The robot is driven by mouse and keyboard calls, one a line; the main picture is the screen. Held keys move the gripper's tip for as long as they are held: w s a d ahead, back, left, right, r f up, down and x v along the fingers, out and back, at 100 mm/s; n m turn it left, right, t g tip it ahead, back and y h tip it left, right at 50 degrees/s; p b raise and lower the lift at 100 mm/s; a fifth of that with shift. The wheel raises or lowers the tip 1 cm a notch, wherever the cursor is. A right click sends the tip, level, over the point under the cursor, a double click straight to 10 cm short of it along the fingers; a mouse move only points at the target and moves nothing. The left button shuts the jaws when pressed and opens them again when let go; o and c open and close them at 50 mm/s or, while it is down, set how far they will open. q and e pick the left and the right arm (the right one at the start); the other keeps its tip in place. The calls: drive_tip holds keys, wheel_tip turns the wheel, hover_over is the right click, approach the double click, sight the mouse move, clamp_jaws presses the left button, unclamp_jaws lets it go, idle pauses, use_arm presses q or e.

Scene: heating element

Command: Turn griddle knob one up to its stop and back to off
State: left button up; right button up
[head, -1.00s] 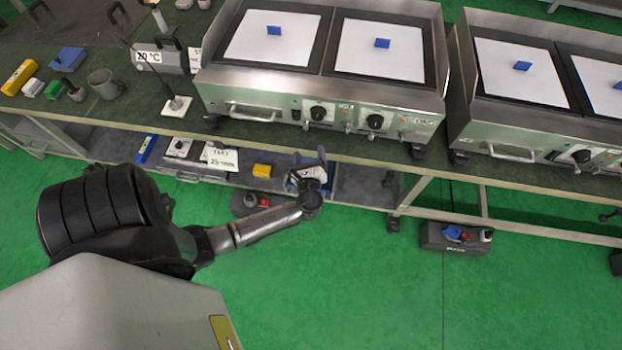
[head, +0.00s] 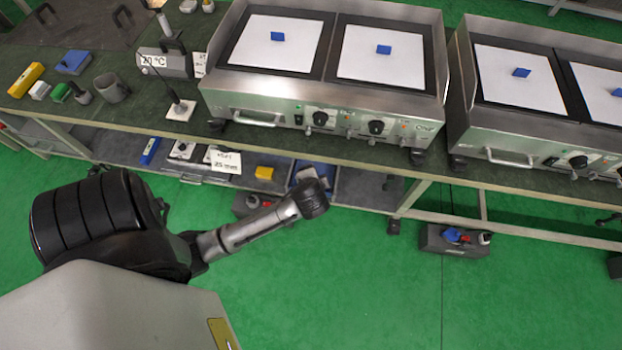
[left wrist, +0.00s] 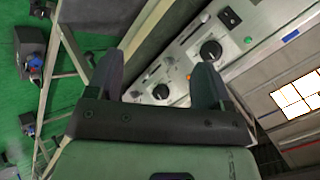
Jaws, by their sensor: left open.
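The near griddle (head: 270,110) has two black front knobs, a left one (head: 320,118) and a right one (head: 376,127). I cannot read which is knob one. In the left wrist view, one knob (left wrist: 161,91) shows between the fingers of my left gripper (left wrist: 157,82), farther away than the fingertips. Another knob (left wrist: 211,50) shows just beyond the right fingertip. The fingers are open, empty and apart from both knobs. In the head view my left wrist is in front of the bench, below the griddle, and hides the gripper. My right gripper is in neither view.
A second griddle (head: 490,140) stands to the right. A handle (head: 255,121) sits left of the knobs.

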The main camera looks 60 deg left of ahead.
use_arm(q)
drive_tip(key=s+d+r+h+p, duration=0.3)
drive_tip(key=d+r+p, duration=0.3)
drive_tip(key=r, duration=0.3)
drive_tip(key=shift+n+h, duration=0.4)
drive_tip(key=shift+h, duration=0.1)
drive_tip(key=s+d+r+t+h, duration=0.1)
drive_tip(key=s+d+r+h, duration=0.1)
drive_tip(key=d+r, duration=0.25)
drive_tip(key=s+d+f+g+h, duration=0.1)
drive_tip(key=s+d+f+g, duration=0.2)
drive_tip(key=s, duration=0.7)
wheel_tip(320, 180, up, 32)
drive_tip(key=t+p, duration=0.1)
drive_tip(key=p, duration=3.1)
drive_tip(key=shift+w+a+f+m, duration=0.15)
drive_tip(key=shift+a+f+m, duration=0.1)
drive_tip(key=shift+m, duration=0.15)
